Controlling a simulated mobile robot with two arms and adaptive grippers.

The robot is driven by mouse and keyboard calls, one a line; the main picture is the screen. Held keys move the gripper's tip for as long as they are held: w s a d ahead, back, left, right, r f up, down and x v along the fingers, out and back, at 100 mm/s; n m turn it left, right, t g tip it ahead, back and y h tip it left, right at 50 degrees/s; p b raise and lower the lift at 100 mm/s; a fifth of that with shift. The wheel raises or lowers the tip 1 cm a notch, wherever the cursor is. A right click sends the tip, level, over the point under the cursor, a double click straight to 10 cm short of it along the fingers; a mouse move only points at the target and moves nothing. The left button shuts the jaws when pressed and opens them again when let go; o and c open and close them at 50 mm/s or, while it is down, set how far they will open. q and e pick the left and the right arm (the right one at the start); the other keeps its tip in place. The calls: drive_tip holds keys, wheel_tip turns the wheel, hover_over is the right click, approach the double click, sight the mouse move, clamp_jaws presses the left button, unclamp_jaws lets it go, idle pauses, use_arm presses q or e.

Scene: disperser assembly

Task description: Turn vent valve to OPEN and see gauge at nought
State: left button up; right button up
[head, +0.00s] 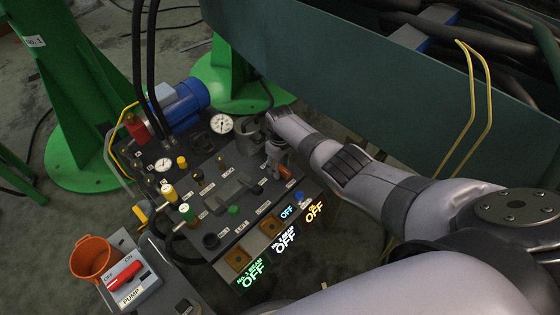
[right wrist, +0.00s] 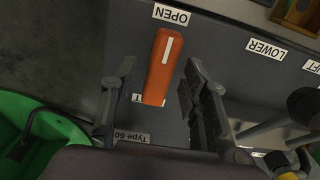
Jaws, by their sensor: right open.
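The vent valve's orange handle (right wrist: 164,68) lies between the two fingers of my right gripper (right wrist: 160,75) in the right wrist view. The fingers are apart, with a gap on both sides of the handle. The handle's white stripe is at the end near the OPEN label (right wrist: 171,14); another label, mostly hidden, ends in T. In the head view, my right gripper (head: 279,163) is over the right side of the panel, by the orange handle (head: 287,172). A large white gauge (head: 221,124) stands at the back; its needle is too small to read. My left gripper is out of view.
The panel also bears smaller gauges (head: 163,165), valves and lit OFF signs (head: 285,238). A pump switch box (head: 129,282) and an orange cup (head: 91,257) are at the lower left. A green beam (head: 330,65) runs behind my right arm.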

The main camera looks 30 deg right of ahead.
sight(280, 167)
wheel_tip(280, 167, up, 12)
idle(0.6)
drive_tip(key=shift+f, duration=0.1)
